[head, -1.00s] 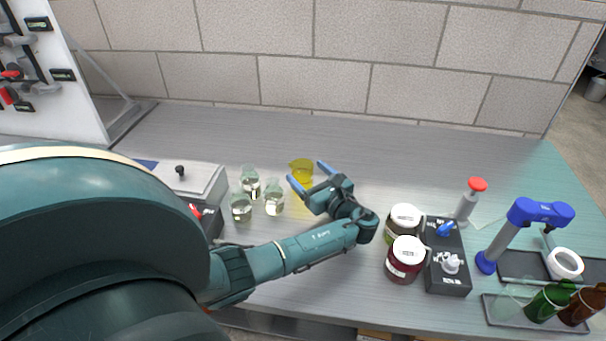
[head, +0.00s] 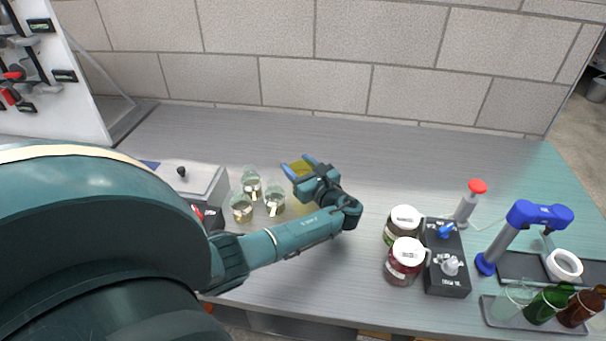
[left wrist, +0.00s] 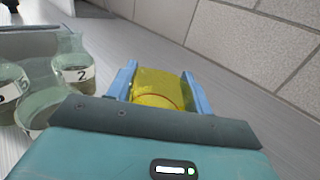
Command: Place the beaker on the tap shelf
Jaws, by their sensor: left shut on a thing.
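The yellow, see-through beaker (head: 301,172) is at the middle of the bench, beside several clear flasks. My left gripper (head: 297,165) is shut on it, one blue finger on each side. In the left wrist view the beaker (left wrist: 158,88) sits between the two fingers; I cannot tell whether its base touches the bench. A blue tap-like stand (head: 495,245) rises at the right over a dark flat platform (head: 518,266), which may be the tap shelf; I cannot tell for sure. My right gripper is not in view.
Clear flasks (head: 242,207) stand just left of my gripper. Two lidded jars (head: 404,262), a dark control box (head: 446,275) and a red-topped dispenser (head: 467,205) stand right of centre. A tray (head: 492,312) holds bottles at front right. The rear bench is clear.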

